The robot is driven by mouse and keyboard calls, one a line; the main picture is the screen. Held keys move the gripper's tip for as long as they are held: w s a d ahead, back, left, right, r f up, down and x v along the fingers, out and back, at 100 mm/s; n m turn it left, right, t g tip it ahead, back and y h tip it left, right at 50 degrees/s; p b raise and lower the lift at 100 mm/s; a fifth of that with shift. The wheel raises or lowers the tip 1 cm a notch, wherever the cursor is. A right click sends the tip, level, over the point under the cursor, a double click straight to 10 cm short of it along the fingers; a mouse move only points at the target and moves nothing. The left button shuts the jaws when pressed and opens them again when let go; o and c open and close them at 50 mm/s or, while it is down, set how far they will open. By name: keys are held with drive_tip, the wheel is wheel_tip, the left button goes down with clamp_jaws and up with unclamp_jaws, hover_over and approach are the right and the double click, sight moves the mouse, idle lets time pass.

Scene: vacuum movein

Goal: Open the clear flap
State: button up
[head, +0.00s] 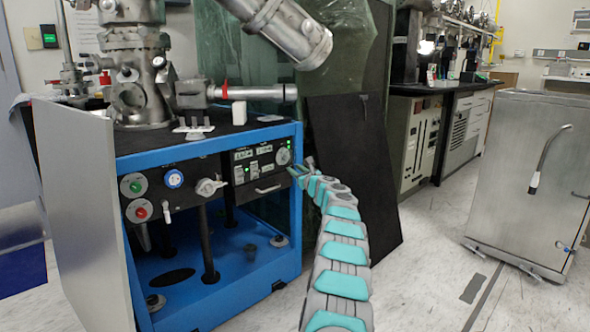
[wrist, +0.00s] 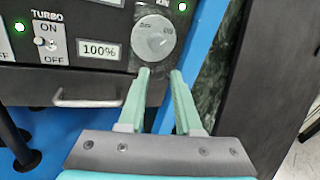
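I cannot make out a clear flap in either view. A black control panel (head: 222,182) is on the front of a blue-framed cart (head: 228,270). In the wrist view my gripper (wrist: 160,75) is open, its two pale green fingers apart with nothing between them. The fingertips are just below a round grey knob (wrist: 154,42) on the panel; I cannot tell whether they touch it. A TURBO toggle switch (wrist: 41,42) and a 100% display (wrist: 99,49) are left of the knob. In the head view my gripper (head: 303,168) is at the panel's right end.
A metal bar handle (wrist: 92,102) is low on the panel, left of my fingers. A grey door (head: 85,215) stands open at the cart's left. A dark board (head: 352,175) leans at the right. A steel cabinet (head: 525,180) stands farther right, with free floor between.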

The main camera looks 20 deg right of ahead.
drive_tip(key=shift+w, duration=0.35)
clamp_jaws()
idle(1.4)
